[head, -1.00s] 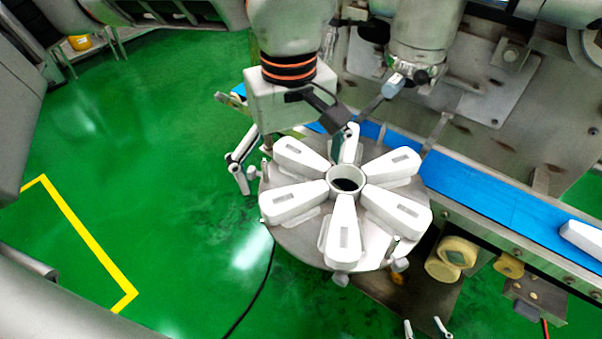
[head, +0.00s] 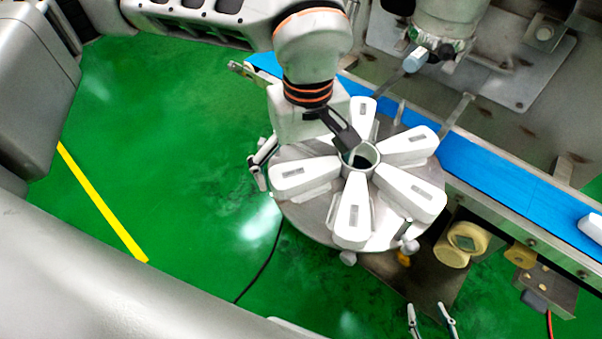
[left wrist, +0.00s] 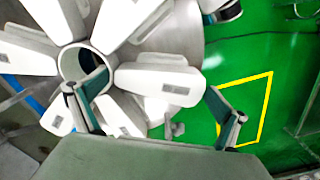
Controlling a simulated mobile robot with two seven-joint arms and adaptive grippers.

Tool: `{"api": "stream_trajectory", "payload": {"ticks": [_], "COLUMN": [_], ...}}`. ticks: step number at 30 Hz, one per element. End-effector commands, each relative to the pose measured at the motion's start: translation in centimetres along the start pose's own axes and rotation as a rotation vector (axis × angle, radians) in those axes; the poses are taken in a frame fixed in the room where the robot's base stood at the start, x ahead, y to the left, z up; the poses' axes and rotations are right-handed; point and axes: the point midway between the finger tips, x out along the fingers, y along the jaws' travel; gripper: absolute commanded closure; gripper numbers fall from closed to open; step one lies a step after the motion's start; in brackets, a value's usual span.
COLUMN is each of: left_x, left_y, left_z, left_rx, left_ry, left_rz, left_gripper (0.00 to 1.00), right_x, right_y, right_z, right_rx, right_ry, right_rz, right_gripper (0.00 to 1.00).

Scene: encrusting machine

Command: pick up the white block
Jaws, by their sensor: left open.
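Several long white blocks, each with a grey rectangular mark, sit like spokes around a ring hub (head: 360,158) on a round metal plate (head: 300,212). They include a left block (head: 305,175), a front block (head: 352,212) and a right block (head: 410,193). My left gripper (head: 340,130) is over the plate's back-left side and covers that part in the head view. In the left wrist view my left gripper (left wrist: 157,108) is open. One finger overlaps the hub and the other is past the outer end of a white block (left wrist: 160,82).
A blue conveyor belt (head: 500,180) runs behind the plate, with another white piece (head: 592,226) at its right end. Machine rods stand close behind the plate. Green floor (head: 180,160) is clear at left.

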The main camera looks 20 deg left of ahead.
Motion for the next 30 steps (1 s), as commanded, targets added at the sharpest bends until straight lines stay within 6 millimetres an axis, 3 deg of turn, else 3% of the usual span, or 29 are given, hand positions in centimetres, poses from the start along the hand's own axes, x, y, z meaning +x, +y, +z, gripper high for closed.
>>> {"api": "stream_trajectory", "payload": {"ticks": [2, 6, 7, 20, 26, 30], "left_x": [0.0, 0.0, 0.0, -0.6, -3.1, -6.5], "left_y": [0.0, 0.0, 0.0, 0.0, 0.1, 0.1], "left_z": [0.0, 0.0, 0.0, -0.1, -0.1, -0.1], "left_rx": [0.000, 0.000, 0.000, -0.001, -0.002, -0.002], "left_ry": [0.000, 0.000, 0.000, 0.002, 0.004, 0.007], "left_rz": [0.000, 0.000, 0.000, 0.002, 0.004, 0.008], "left_gripper": [0.00, 0.34, 0.36, 0.36, 0.36, 0.36], "right_x": [0.0, 0.0, -0.1, -0.2, -0.3, -0.4], "right_y": [0.0, 0.0, 0.0, 0.0, 0.1, 0.1], "right_z": [0.0, 0.0, 0.0, 0.0, -0.5, -0.9], "right_rx": [0.000, 0.000, 0.000, 0.002, 0.004, 0.007], "right_ry": [0.000, 0.000, 0.000, 0.000, 0.005, 0.010], "right_rz": [0.000, 0.000, 0.000, -0.001, 0.000, 0.000], "right_gripper": [0.60, 0.60, 0.60, 0.60, 0.60, 0.60]}}
